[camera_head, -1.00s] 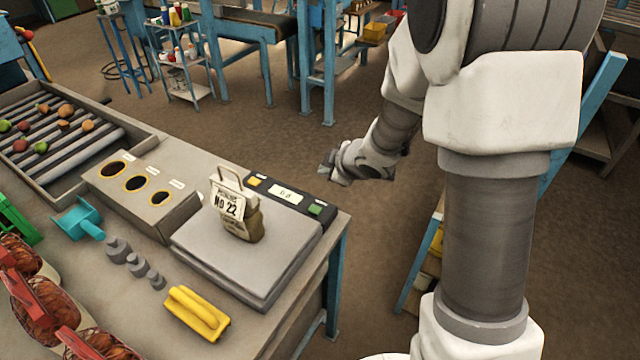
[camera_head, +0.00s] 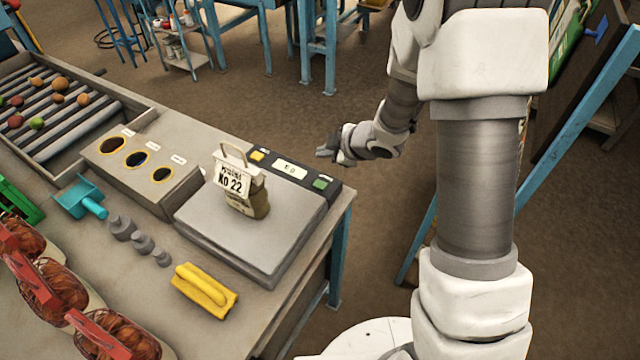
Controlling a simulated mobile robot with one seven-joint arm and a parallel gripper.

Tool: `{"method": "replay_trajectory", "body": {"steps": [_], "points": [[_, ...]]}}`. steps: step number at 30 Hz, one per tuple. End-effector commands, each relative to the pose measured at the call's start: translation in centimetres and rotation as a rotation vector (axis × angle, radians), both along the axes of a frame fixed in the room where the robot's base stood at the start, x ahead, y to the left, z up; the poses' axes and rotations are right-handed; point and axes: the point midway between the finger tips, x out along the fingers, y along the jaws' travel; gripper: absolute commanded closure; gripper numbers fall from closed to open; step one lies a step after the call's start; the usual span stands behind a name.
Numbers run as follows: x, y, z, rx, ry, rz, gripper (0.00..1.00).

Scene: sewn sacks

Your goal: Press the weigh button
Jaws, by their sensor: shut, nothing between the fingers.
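The scale has a flat grey plate (camera_head: 240,245) and a dark control strip along its back edge. The button labels are too small to read. My gripper (camera_head: 322,152) is shut and empty. In the picture it is just above the green button, beyond the strip, and appears apart from it. Its exact height is hard to tell.
A block with several round holes (camera_head: 140,180) stands left of the scale. Grey weights (camera_head: 140,243), a yellow-handled block (camera_head: 203,290) and a teal scoop (camera_head: 80,196) lie on the bench. Red-handled net sacks (camera_head: 60,290) are at front left. Floor is open beyond the bench's right edge.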

Motion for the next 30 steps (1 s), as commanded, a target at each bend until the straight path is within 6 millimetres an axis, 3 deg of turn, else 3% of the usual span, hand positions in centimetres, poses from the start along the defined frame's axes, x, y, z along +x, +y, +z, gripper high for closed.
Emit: {"method": "replay_trajectory", "body": {"steps": [18, 30], "points": [[0.0, 0.0, -7.5, 0.001, 0.000, -0.001, 1.00], [0.0, 0.0, -8.4, 0.001, 0.000, -0.001, 1.00]]}}
